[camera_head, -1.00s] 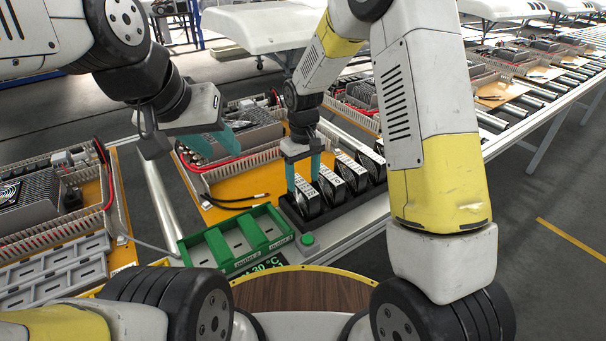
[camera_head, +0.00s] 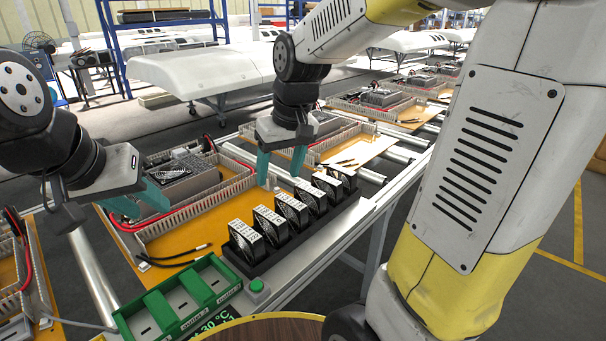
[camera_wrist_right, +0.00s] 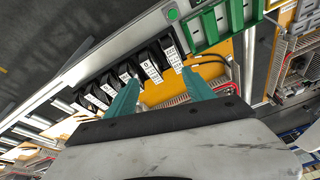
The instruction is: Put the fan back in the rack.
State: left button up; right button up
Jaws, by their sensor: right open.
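Several black fans with white label strips (camera_head: 270,223) stand upright in a row in the black rack (camera_head: 298,242). The row also shows in the right wrist view (camera_wrist_right: 150,66). My right gripper (camera_head: 281,168) is open and empty, with its teal fingers apart, above and behind the row in the head view. In the right wrist view its fingers (camera_wrist_right: 161,90) point toward the fans, with no fan clamped between them. My left gripper (camera_head: 157,187) hangs over the orange board to the left, holding nothing visible. Its finger gap is unclear.
A green tray (camera_head: 180,302) with compartments and a green button (camera_head: 256,286) are in front of the rack. An orange board (camera_head: 190,232) with a loose black cable (camera_head: 175,258) lies left of the rack. Roller conveyors run to the back right.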

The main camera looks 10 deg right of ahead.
jog(key=s+d+r+m+t, duration=0.1)
jog(key=s+d+r, duration=0.1)
jog(key=s, duration=0.4)
jog(key=s+d+r+m+t, duration=0.2)
jog(key=s+d, duration=0.1)
jog(key=s, duration=0.3)
jog(key=shift+s+y, duration=0.3)
dwell(0.5)
